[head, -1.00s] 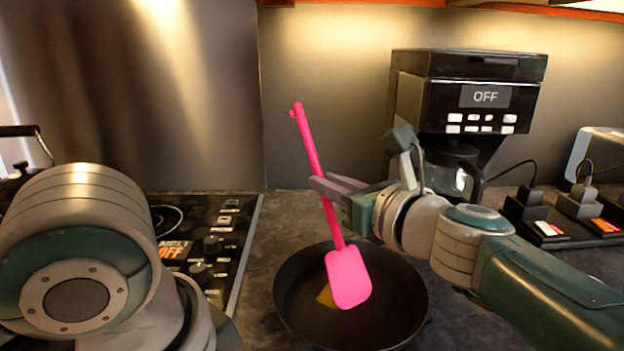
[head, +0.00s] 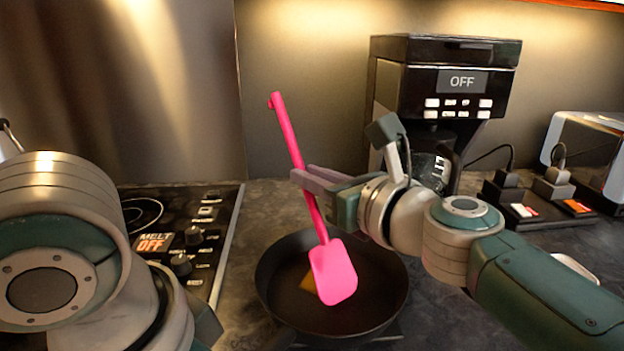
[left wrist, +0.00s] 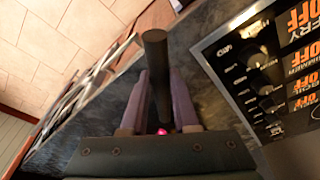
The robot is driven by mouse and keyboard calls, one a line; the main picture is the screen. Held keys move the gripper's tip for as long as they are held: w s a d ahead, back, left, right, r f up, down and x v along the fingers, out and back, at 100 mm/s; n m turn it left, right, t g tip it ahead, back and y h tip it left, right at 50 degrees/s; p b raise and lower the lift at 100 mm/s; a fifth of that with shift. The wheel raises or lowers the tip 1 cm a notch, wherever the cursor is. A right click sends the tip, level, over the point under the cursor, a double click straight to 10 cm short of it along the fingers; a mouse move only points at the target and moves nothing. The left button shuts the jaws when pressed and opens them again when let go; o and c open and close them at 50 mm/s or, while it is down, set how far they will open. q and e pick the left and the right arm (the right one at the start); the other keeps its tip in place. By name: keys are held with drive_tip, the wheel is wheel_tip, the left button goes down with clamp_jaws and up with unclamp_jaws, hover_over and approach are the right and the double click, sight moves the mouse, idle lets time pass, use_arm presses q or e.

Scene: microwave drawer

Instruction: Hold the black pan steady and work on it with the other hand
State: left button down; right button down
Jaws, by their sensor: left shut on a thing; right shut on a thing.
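The black pan (head: 375,305) sits on the dark counter, right of the stove. A small yellow-brown piece (head: 308,281) lies in it, partly behind the spatula head. My right gripper (head: 312,184) is shut on the handle of a pink spatula (head: 333,272), which slants with its flat head down over the pan. Whether the head touches the pan floor I cannot tell. In the left wrist view my left gripper (left wrist: 160,105) is shut on a dark cylindrical handle (left wrist: 156,70), apparently the pan's. In the head view the left gripper is out of sight; only my left arm shows.
A stove with knobs (head: 181,264) stands left of the pan. A coffee maker (head: 440,95) marked OFF stands behind my right gripper. Power plugs on a dark strip (head: 540,216) and a toaster-like appliance (head: 590,150) are at right. Bare counter shows behind the pan.

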sight(296, 164)
drive_tip(key=shift+x, duration=1.2)
drive_tip(key=shift+w, duration=0.6)
drive_tip(key=shift+w+a+r, duration=0.1)
drive_tip(key=shift+w+a, duration=0.05)
drive_tip(key=shift+a, duration=0.25)
drive_tip(key=shift+v, duration=1.15)
drive_tip(key=shift+s+d+f, duration=0.25)
drive_tip(key=shift+f, duration=0.1)
drive_tip(key=shift+s+d, duration=0.2)
drive_tip(key=shift+s, duration=0.25)
drive_tip(key=shift+w+a, duration=0.35)
drive_tip(key=shift+w, duration=0.15)
drive_tip(key=shift+r, duration=0.2)
